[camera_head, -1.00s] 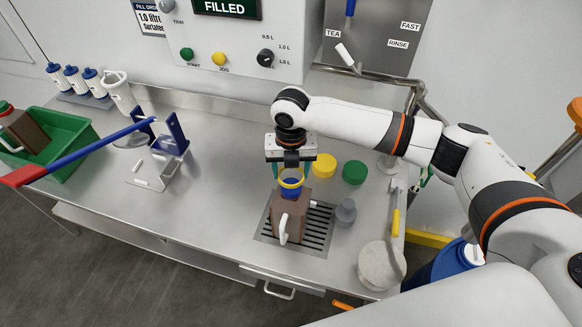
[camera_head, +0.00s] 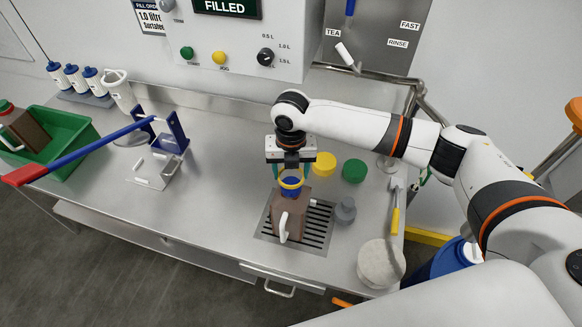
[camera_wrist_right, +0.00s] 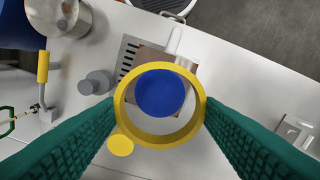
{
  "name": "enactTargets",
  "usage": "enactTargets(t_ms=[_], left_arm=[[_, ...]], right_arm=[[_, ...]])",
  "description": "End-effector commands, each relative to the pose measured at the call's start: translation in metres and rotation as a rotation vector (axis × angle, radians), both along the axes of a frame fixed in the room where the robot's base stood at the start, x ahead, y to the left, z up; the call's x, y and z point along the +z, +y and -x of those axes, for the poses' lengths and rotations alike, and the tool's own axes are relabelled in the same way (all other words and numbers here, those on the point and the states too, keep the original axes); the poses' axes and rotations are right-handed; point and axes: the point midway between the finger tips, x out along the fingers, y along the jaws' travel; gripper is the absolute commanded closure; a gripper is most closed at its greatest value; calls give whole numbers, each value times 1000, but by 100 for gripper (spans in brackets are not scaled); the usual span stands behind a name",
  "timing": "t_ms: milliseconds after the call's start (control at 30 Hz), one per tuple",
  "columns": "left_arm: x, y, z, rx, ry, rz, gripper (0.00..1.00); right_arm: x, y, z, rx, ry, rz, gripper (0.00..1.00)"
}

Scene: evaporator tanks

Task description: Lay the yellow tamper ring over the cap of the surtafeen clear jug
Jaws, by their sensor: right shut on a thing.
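My right gripper (camera_head: 290,177) points down and is shut on the yellow tamper ring (camera_head: 291,184), held level. The brown jug (camera_head: 291,214) with a white handle stands upright below it. Its blue cap (camera_head: 291,188) sits at the ring. In the right wrist view the ring (camera_wrist_right: 124,112) lies between the green fingers of the gripper (camera_wrist_right: 160,108), and the blue cap (camera_wrist_right: 162,89) shows through its opening, slightly above centre. I cannot tell whether ring and cap touch. My left gripper is not in view.
The jug stands on a drain grate (camera_head: 322,226). A yellow disc (camera_head: 325,163), a green disc (camera_head: 355,172) and a grey stepped piece (camera_head: 345,212) lie near it. A green crate (camera_head: 75,152) holding another brown jug (camera_head: 28,132) is at the left. The control box (camera_head: 235,45) hangs behind.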

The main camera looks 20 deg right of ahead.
Motion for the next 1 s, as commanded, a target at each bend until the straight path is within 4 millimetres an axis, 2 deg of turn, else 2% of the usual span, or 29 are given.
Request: enactTargets(t_ms=[1000], left_arm=[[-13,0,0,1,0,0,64]], right_arm=[[-32,0,0,0,0,0,62]])
